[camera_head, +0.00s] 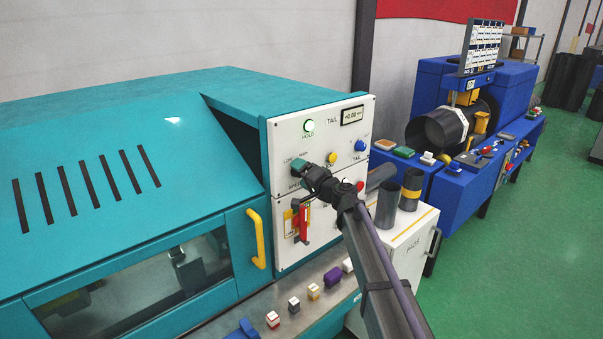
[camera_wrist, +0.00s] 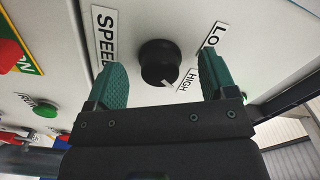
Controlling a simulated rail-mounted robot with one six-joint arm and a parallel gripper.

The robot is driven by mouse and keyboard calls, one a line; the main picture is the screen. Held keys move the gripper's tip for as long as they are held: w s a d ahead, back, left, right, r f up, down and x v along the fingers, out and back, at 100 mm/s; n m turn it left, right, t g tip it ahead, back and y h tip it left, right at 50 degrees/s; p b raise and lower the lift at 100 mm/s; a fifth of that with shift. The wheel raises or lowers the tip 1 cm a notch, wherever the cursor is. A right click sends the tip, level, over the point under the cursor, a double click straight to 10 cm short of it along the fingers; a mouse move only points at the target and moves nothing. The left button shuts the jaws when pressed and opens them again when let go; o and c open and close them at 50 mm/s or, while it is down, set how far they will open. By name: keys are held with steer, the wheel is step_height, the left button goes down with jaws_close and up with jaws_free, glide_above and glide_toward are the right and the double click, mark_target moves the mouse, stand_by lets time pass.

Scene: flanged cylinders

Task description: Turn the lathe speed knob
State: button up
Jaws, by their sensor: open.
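The black round speed knob (camera_wrist: 159,60) sits on the white control panel (camera_head: 287,240) of the teal lathe. In the wrist view it lies between the labels SPEED, LOW and HIGH (camera_wrist: 186,81). Its white pointer mark is on the side close to HIGH. My gripper (camera_wrist: 161,75) is open, with one green finger on each side of the knob and a visible gap on both sides. I cannot tell how deep the fingertips reach along it. In the head view my gripper (camera_head: 308,175) is at the panel and hides the knob.
Small blocks lie on the ledge below. Grey cylinders (camera_head: 388,205) stand on a white cabinet at right.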

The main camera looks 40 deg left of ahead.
steer(key=d, duration=0.3)
steer(key=s+d, duration=0.1)
steer(key=d, duration=0.1)
steer(key=shift+d, duration=0.35)
steer(key=s+d+f+n+g+h, duration=0.4)
steer(key=s+d+f+h, duration=0.1)
steer(key=s+d+f, duration=0.35)
steer(key=d+f+m+h+b, duration=0.1)
steer(key=d+f+h, duration=0.2)
steer(key=d, duration=0.8)
steer(key=s+d+f+t+h+b, duration=0.15)
steer(key=d+f, duration=0.25)
steer(key=d, duration=0.6)
steer(key=d+f+m+g+h, duration=0.1)
steer(key=d+f+h, duration=0.25)
steer(key=d, duration=0.75)
steer(key=s+d+f+m+h+b, duration=0.1)
steer(key=s+d+m+h, duration=0.1)
steer(key=d, duration=1.2)
steer(key=s+d+f+m+h+b, duration=0.1)
steer(key=s+d+f+m+h, duration=0.1)
steer(key=d, duration=1.2)
steer(key=shift+s+d+m+t+h, duration=0.25)
steer(key=shift+s+m+t+h, duration=0.15)
steer(key=shift+s+m, duration=0.5)
steer(key=shift+s+f, duration=0.1)
steer(key=shift+s, duration=0.1)
